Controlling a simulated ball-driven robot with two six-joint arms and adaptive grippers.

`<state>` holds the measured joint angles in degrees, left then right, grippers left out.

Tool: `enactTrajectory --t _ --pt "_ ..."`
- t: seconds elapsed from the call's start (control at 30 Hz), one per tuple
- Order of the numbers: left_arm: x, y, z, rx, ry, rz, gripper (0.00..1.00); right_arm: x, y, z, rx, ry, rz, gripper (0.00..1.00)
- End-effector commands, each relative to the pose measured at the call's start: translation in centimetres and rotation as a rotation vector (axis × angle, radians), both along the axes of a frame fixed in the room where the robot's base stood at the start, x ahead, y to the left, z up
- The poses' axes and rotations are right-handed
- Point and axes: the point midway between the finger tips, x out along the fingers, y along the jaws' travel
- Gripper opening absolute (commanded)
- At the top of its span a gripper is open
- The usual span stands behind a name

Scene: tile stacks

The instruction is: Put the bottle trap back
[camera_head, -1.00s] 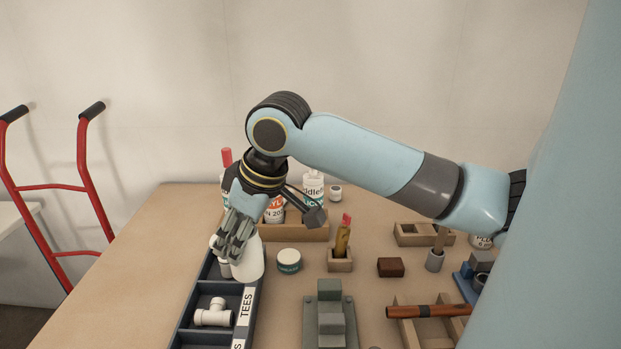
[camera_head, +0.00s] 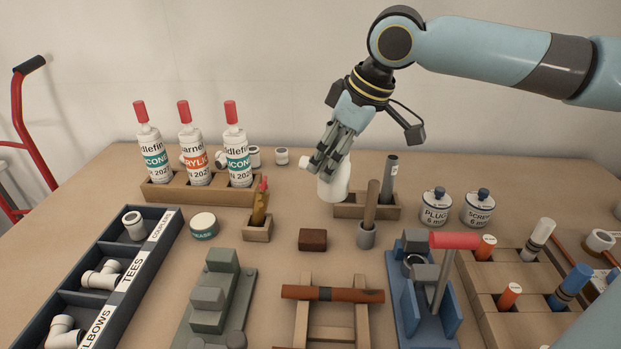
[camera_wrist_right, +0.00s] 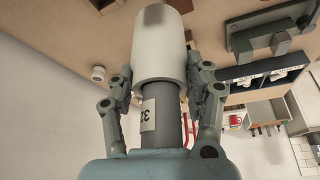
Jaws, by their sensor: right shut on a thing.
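The white bottle trap (camera_head: 334,185) hangs upright in my right gripper (camera_head: 326,165), whose fingers close around its upper part. A small white end of it sticks out left of the fingers. Its lower end is over or just at the left part of the two-part wooden holder (camera_head: 382,212); I cannot tell if it touches. A grey tube (camera_head: 390,172) stands in the holder's right part. In the right wrist view the white body (camera_wrist_right: 162,45) lies between the two fingers, with a grey tube marked 32 (camera_wrist_right: 168,122) running from it towards the palm. My left gripper is out of view.
Sealant bottles (camera_head: 194,160) stand in a wooden rack to the left. A wooden-handled tool in a grey cup (camera_head: 366,235) stands just in front of the holder. A brown block (camera_head: 313,240), a dark fittings tray (camera_head: 160,235) and a blue vise (camera_head: 425,310) are nearer.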

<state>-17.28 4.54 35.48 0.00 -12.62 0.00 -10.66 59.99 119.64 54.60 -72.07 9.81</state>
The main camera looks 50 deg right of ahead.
Motion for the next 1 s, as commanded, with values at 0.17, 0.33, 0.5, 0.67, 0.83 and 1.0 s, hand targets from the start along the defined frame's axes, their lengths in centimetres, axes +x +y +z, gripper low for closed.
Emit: enactTrajectory --t 0.17,0.33,0.5,0.67,0.83,1.0 --pt "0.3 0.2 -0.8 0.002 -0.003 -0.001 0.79 0.9 -0.4 -0.9 0.004 -0.005 -0.002 0.13" --pt "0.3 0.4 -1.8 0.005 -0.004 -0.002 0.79 3.9 -0.7 -2.6 0.011 -0.007 -0.006 0.13" --pt "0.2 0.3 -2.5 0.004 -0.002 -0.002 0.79 7.7 -1.1 -4.9 0.011 -0.003 -0.002 0.13" --pt "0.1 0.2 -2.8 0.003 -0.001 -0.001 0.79 10.5 -1.8 -6.6 0.005 -0.002 -0.001 0.13" --pt "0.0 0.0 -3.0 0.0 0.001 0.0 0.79 11.5 -2.0 -7.4 0.001 0.0 0.002 0.13" --pt "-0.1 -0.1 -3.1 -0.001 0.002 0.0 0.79 11.4 -2.0 -9.5 0.002 0.004 0.001 0.13"
